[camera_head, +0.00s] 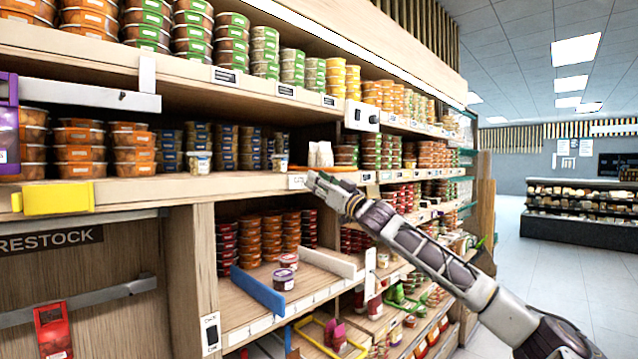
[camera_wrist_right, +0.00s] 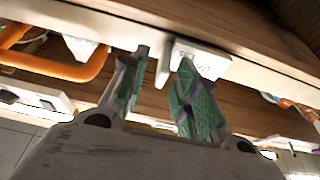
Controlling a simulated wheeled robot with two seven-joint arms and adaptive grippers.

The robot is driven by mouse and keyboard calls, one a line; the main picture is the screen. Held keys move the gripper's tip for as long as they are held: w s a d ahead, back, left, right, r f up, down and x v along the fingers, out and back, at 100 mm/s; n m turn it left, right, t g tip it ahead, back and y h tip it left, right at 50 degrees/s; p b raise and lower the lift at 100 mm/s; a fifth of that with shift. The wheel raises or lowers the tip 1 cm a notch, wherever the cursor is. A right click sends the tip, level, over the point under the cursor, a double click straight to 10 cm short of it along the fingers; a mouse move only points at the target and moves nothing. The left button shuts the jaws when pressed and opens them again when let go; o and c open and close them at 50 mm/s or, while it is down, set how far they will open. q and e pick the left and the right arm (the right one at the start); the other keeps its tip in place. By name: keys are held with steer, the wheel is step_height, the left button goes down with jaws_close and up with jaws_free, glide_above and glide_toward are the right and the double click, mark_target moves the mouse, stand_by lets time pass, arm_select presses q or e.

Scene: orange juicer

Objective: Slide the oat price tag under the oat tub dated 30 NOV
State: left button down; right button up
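My right gripper (camera_head: 312,179) reaches in from the right to the front edge of the middle shelf. In the right wrist view its two green-padded fingers (camera_wrist_right: 163,60) are apart, with a narrow white piece between them. A white price tag (camera_head: 297,182) sits on the shelf edge just left of the fingertips. A white tag with dark print (camera_wrist_right: 201,53) shows by the right-hand finger in the wrist view; its print is unreadable. Two small tubs with pale bodies, one at left (camera_head: 199,162) and one nearer the gripper (camera_head: 280,161), stand on this shelf. Their dates are too small to read. My left gripper is not in view.
Stacked tubs fill the shelf behind. An orange tray (camera_head: 338,168) with white items lies right of the nearer tub. A yellow piece (camera_head: 52,200) juts from the shelf edge at left. Below, a blue divider (camera_head: 257,291) stands on the lower shelf. The aisle (camera_head: 509,245) is clear.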

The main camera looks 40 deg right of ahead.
steer(key=shift+s+f, duration=0.3)
steer(key=shift+s, duration=0.2)
stand_by(0.5)
steer(key=shift+v, duration=2.1)
steer(key=v, duration=0.6)
steer(key=shift+s, duration=0.35)
stand_by(0.9)
steer(key=shift+d+n, duration=0.1)
steer(key=shift+n, duration=0.4)
stand_by(0.5)
